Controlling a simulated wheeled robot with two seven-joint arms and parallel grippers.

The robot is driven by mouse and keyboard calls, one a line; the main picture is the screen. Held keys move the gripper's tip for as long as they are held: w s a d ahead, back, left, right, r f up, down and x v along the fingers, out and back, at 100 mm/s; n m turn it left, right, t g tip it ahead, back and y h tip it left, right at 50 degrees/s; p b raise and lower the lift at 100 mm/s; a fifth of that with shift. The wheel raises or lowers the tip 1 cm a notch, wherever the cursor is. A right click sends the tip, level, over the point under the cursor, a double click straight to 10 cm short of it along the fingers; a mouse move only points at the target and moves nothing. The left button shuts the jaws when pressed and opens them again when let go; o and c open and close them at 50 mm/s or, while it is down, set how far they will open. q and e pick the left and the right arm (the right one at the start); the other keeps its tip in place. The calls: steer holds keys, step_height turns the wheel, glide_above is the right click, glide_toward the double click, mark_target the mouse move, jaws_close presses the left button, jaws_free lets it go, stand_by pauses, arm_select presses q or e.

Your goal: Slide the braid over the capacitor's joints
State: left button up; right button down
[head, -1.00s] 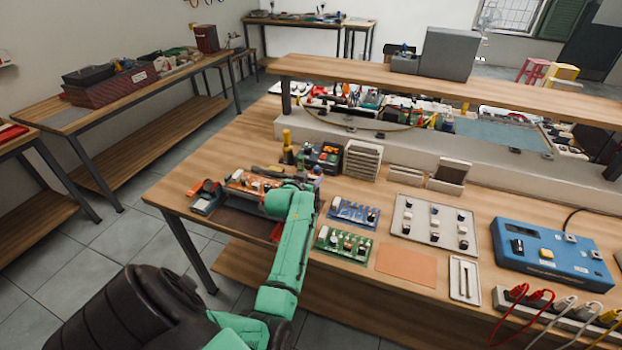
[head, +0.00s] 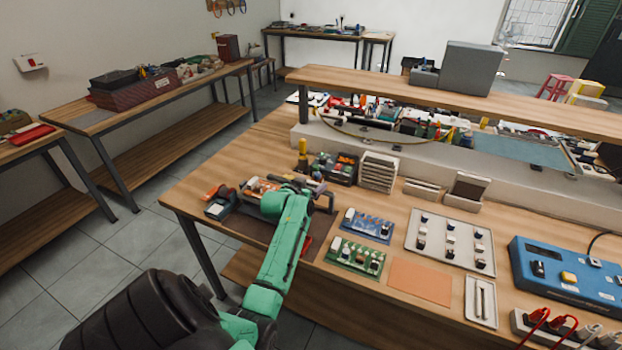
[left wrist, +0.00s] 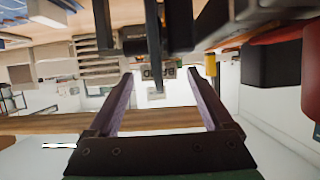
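My left gripper (head: 326,196) is over the left part of the workbench, beyond my green arm, near the orange board (head: 262,187) on the dark mat. In the left wrist view its two fingers (left wrist: 163,80) stand wide apart. A partly hidden label (left wrist: 168,73) beginning with "BR" shows between and beyond the fingertips; I see nothing clearly gripped. The braid itself I cannot make out. A green board (head: 355,257) and a blue board (head: 367,226) with small parts lie right of the gripper. I cannot tell which part is the capacitor. My right gripper is not in view.
A parts tray (head: 334,167) and a stack of pale trays (head: 378,172) stand behind the gripper. A red-and-dark device (head: 220,204) is at the left edge. A light tray of components (head: 451,241), an orange mat (head: 421,282) and a blue instrument (head: 567,277) lie to the right.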

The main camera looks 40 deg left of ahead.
arm_select(q)
steer(key=b+v, duration=0.1)
steer(key=v, duration=1.3)
steer(key=shift+s+b, duration=0.3)
